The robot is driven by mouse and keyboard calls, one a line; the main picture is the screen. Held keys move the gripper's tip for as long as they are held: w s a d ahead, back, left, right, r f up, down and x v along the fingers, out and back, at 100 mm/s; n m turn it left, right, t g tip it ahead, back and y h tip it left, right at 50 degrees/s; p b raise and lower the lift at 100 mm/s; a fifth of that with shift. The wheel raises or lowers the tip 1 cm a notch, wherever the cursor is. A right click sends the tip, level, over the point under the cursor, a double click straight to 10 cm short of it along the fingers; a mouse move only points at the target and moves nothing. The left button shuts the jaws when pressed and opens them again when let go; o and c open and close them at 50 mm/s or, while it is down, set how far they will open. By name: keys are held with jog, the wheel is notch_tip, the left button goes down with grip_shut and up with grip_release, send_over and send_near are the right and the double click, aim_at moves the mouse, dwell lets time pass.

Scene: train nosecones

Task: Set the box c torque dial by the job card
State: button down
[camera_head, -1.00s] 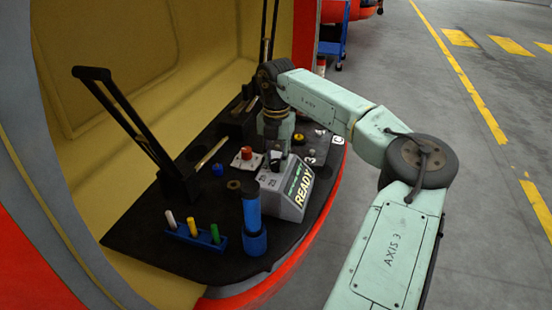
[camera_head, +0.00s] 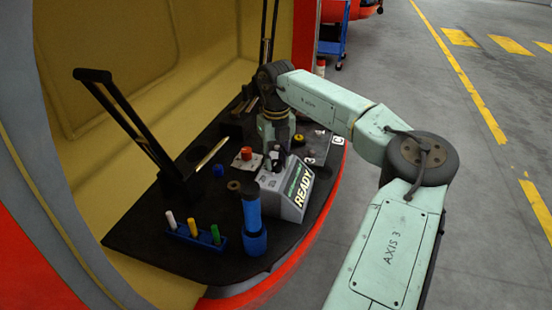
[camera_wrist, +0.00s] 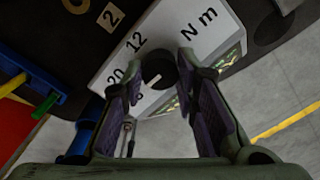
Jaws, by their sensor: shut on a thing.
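The pale box with the torque dial (camera_wrist: 158,72) fills the middle of the wrist view. Its face carries the marks 12, 20 and N m, and a short white line shows on the dark round dial. My gripper (camera_wrist: 160,95) is shut on the dial, one finger on each side. The dial's other scale marks are partly hidden by the fingers. In the head view the box (camera_head: 290,200) shows READY on its sloped front, and my gripper (camera_head: 277,150) reaches down behind it. The job card cannot be made out.
A blue cylinder (camera_head: 252,215) stands just left of the box. A blue rack (camera_head: 193,236) with several coloured pegs is farther left. A red knob (camera_head: 246,153) and a yellow knob (camera_head: 298,140) stand near my gripper. A tag marked 2 (camera_wrist: 111,16) lies beside the box.

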aim_at(276, 163)
jog(key=shift+n, duration=0.3)
jog(key=c, duration=1.2)
grip_release()
jog(key=shift+c, duration=0.2)
notch_tip(276, 163, up, 12)
